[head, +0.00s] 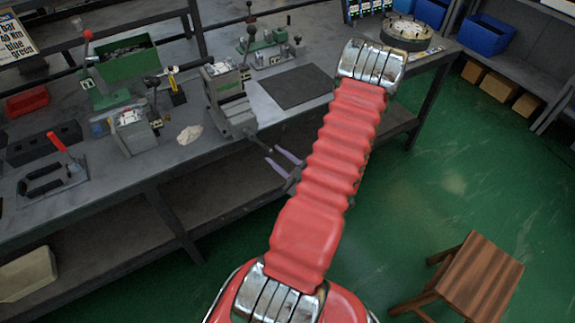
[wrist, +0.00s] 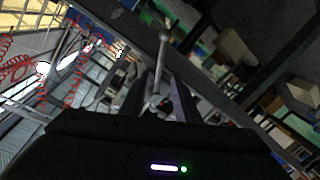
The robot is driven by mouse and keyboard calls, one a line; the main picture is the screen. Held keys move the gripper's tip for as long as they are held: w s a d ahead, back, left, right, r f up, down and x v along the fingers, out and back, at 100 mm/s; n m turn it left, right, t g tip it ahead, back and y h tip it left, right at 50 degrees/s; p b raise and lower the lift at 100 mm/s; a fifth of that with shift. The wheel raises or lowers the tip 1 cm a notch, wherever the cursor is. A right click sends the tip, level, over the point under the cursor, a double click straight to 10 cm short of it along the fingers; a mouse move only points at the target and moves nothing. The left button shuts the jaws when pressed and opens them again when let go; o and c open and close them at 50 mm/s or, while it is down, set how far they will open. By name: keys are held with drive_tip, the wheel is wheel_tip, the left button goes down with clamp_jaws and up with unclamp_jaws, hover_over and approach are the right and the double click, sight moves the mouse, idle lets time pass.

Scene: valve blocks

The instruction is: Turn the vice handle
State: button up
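The grey vice (head: 230,103) is fixed at the front edge of the workbench in the head view. Its screw end points out over the edge toward my gripper (head: 277,155), which is just off the bench front with its two purple-grey fingers spread. In the wrist view the vice handle (wrist: 161,65) is a thin metal bar with a round knob at its upper end. Its lower end reaches the hub between the two fingers of my gripper (wrist: 158,98). The fingers look apart on either side of it. I cannot tell whether they touch it.
The workbench (head: 150,170) also carries a green bin (head: 127,62), a red-handled clamp (head: 60,158), a white cloth-like lump (head: 189,134) and a dark mat (head: 296,87). A wooden stool (head: 470,275) stands at lower right.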

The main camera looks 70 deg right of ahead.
drive_tip(key=shift+v, duration=2.4)
drive_tip(key=shift+c, duration=0.2)
